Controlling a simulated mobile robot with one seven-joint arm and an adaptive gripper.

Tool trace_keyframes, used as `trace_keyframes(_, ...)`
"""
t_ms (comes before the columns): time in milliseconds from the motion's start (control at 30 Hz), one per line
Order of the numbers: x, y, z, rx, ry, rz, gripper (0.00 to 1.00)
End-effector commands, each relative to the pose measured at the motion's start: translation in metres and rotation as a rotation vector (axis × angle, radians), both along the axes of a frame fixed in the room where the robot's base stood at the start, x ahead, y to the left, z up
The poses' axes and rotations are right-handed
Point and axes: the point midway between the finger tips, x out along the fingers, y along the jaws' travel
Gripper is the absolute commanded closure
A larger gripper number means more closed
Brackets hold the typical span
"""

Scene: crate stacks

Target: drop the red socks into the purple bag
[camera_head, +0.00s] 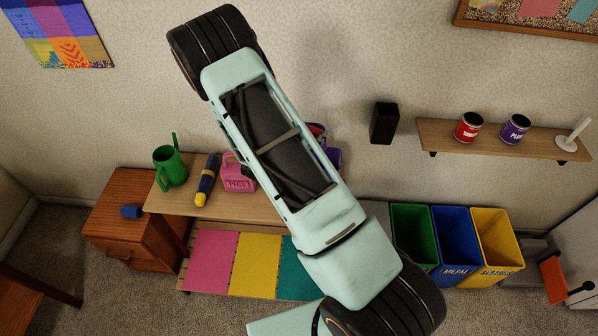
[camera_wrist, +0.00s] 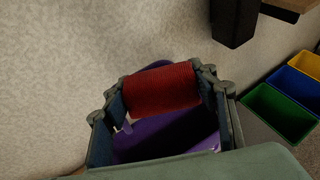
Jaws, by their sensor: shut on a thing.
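The red socks (camera_wrist: 161,90), a ribbed red roll, are held between the two fingers of my gripper (camera_wrist: 158,84) in the wrist view. The purple bag (camera_wrist: 170,137) shows behind and below the socks there, with its opening partly hidden by the socks and fingers. The socks appear over the bag, apart from its bottom; their exact height above its rim I cannot tell. In the head view my arm covers most of the bag, and only a purple edge (camera_head: 335,156) shows beside it.
On the wooden table (camera_head: 168,199) stand a green can (camera_head: 170,168), a blue-and-yellow torch-like object (camera_head: 207,180) and a pink container (camera_head: 238,174). A black holder (camera_head: 384,123) hangs on the wall, left of a shelf (camera_head: 548,144). Green, blue and yellow bins (camera_head: 457,240) stand at right.

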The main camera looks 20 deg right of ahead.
Motion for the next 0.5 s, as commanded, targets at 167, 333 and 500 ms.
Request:
trace_keyframes(167, -0.0001, 0.0, 0.0004, 0.0, 0.0, 0.0, 0.33)
trace_keyframes(333, -0.0001, 0.0, 0.0004, 0.0, 0.0, 0.0, 0.26)
trace_keyframes(500, -0.0005, 0.0005, 0.0005, 0.0, 0.0, 0.0, 0.26)
